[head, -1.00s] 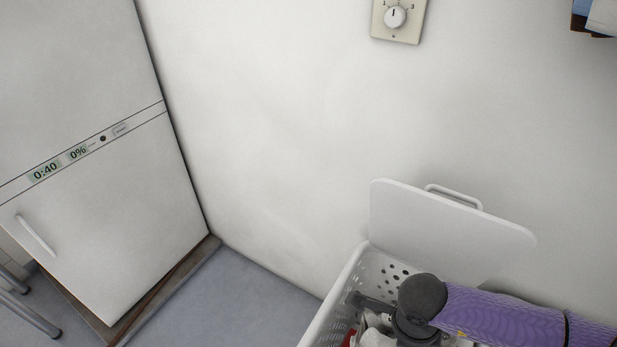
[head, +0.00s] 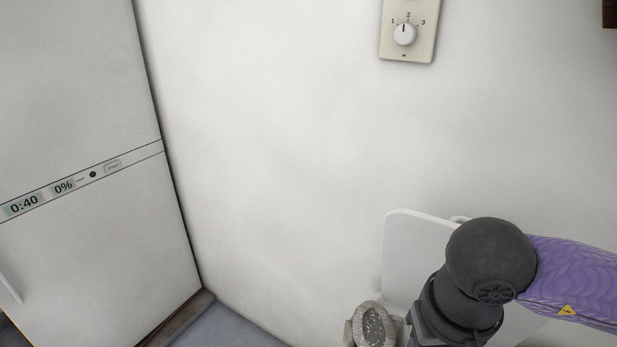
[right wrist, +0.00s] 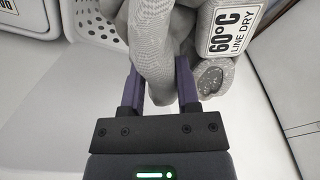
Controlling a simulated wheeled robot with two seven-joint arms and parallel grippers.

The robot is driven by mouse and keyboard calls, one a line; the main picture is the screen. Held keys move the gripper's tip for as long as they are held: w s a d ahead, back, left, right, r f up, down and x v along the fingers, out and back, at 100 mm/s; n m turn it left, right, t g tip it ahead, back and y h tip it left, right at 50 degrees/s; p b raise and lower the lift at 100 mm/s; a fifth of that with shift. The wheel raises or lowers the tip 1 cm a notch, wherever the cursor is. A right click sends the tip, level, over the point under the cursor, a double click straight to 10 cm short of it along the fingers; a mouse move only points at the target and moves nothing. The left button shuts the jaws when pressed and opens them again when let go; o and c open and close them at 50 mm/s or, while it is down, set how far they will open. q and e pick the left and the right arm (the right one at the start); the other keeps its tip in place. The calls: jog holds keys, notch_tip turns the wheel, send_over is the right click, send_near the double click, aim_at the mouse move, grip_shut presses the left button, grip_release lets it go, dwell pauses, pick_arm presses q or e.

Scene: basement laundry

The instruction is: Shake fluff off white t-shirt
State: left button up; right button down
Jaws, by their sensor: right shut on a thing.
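A whitish-grey cloth (right wrist: 158,35), which looks like the white t-shirt, hangs bunched in my right gripper (right wrist: 158,68). The two fingers are shut on a fold of it. A label on it reads 60°C LINE DRY (right wrist: 236,25). A speckled grey patch of fluff (right wrist: 210,77) sits on the cloth just right of the fingers. In the head view the cloth (head: 355,333) shows at the bottom, left of my right wrist, with the fluff patch (head: 374,326) on it. My left gripper is in neither current view.
The white lid (head: 412,252) of a laundry basket stands up against the wall behind my right arm. In the right wrist view a white perforated basket (right wrist: 98,22) is at the upper left. A white appliance (head: 80,250) with a 0:40 display is at the left. A dial (head: 405,34) is on the wall.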

jog(key=r+p, duration=0.6)
jog(key=s+r+p, duration=0.1)
jog(key=r+p, duration=0.2)
jog(key=shift+r, duration=0.2)
notch_tip(320, 180, up, 6)
notch_tip(320, 180, down, 7)
jog(key=shift+s+r, duration=0.15)
jog(key=shift+r, duration=0.25)
pick_arm(q)
notch_tip(320, 180, up, 11)
jog(key=w+t, duration=0.1)
jog(key=w, duration=0.1)
jog(key=shift+w+d+f, duration=0.2)
jog(key=shift+w, duration=0.15)
jog(key=shift+s+a, duration=0.15)
jog(key=shift+a, duration=0.05)
